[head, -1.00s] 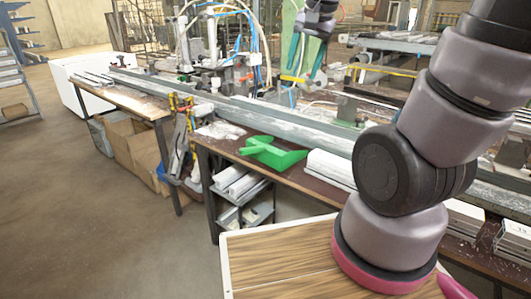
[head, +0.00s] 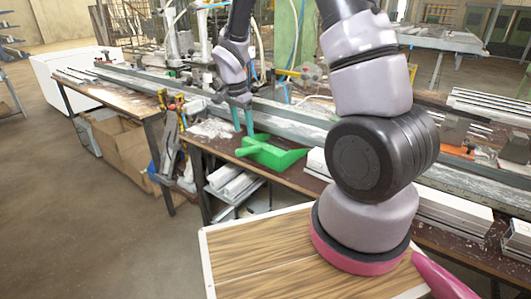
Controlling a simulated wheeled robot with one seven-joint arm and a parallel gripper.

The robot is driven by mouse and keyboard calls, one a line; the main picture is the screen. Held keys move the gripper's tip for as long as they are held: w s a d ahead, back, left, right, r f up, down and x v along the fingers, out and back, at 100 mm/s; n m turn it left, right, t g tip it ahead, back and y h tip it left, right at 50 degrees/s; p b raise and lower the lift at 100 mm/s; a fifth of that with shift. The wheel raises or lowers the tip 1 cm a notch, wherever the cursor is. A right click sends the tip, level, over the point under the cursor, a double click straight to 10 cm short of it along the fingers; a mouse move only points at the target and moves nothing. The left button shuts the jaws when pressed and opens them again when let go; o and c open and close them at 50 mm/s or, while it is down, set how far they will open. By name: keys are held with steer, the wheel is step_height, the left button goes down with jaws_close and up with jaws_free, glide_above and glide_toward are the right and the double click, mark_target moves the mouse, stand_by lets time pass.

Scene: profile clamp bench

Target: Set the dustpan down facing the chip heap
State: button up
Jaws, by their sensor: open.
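The green dustpan (head: 277,155) lies on the brown bench, with its handle pointing left and its open pan to the right. A white chip heap (head: 212,129) lies on the bench to the left of the handle, apart from the dustpan. My gripper (head: 243,128) points down just behind the dustpan, between it and the heap in the picture. Its teal fingers are spread with nothing between them. I cannot tell whether a fingertip touches the dustpan.
A long grey metal profile (head: 300,119) runs along the bench behind the dustpan. White profiles (head: 318,163) lie to its right. Clamps (head: 172,118) hang at the bench's left front. A wooden board (head: 262,262) is in the foreground.

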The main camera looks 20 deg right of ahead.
mark_target(247, 148)
steer(key=shift+a+f, duration=0.1)
steer(key=shift+f, duration=0.05)
steer(key=shift+w+d+f, duration=0.15)
steer(key=shift+d+f, duration=0.05)
steer(key=shift+f, duration=1.25)
steer(key=shift+w+d+f, duration=0.1)
steer(key=shift+d+f, duration=0.1)
steer(key=shift+f, duration=1.3)
steer(key=shift+w+d+f, duration=0.15)
steer(key=shift+d+f, duration=0.05)
steer(key=shift+f, duration=1.25)
jaws_close()
step_height(247, 148, up, 12)
